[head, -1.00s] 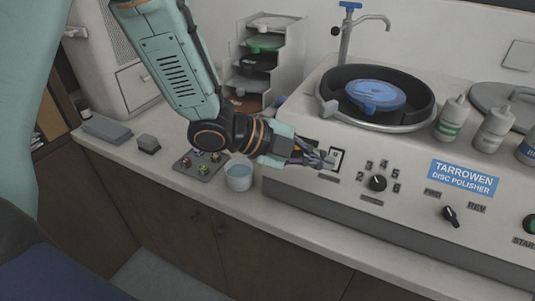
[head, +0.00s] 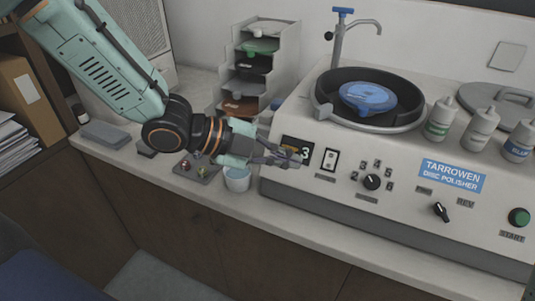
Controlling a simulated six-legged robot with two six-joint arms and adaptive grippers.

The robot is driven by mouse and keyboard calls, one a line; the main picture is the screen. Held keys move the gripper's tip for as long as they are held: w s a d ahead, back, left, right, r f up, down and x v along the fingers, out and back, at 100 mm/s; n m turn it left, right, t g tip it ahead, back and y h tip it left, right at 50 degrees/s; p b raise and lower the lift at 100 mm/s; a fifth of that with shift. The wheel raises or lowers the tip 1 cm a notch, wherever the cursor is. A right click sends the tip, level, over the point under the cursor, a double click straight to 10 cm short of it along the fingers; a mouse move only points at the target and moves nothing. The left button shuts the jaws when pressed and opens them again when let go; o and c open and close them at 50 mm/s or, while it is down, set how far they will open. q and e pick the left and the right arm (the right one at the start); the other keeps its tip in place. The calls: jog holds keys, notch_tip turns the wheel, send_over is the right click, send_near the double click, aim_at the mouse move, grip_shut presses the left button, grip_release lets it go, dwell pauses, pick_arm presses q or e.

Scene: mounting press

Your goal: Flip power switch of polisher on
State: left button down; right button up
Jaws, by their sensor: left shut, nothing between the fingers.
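The disc polisher (head: 400,165) stands on the counter at the right, with a blue disc (head: 367,97) in its round black bowl. Its power switch (head: 331,158) is a black and white rocker in a pale frame on the front panel, now fully in view. I cannot tell its position for sure. My left gripper (head: 297,158) is shut and empty, just left of the switch and apart from it in the picture, in front of a dark display (head: 299,150) that it partly covers. My right gripper is not in view.
A numbered dial (head: 372,182), a FWD/REV knob (head: 440,211) and a green start button (head: 519,217) sit right of the switch. Several bottles (head: 480,128) stand on the polisher. A cup (head: 237,179) stands below my left wrist. A tray rack (head: 258,65) is behind.

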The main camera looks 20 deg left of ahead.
pick_arm(q)
jog(key=p+v, duration=0.2)
jog(key=v, duration=0.1)
jog(key=shift+s+a, duration=0.2)
jog(key=shift+s, duration=0.25)
jog(key=shift+d, duration=0.1)
jog(key=shift+f, duration=0.1)
dwell(0.3)
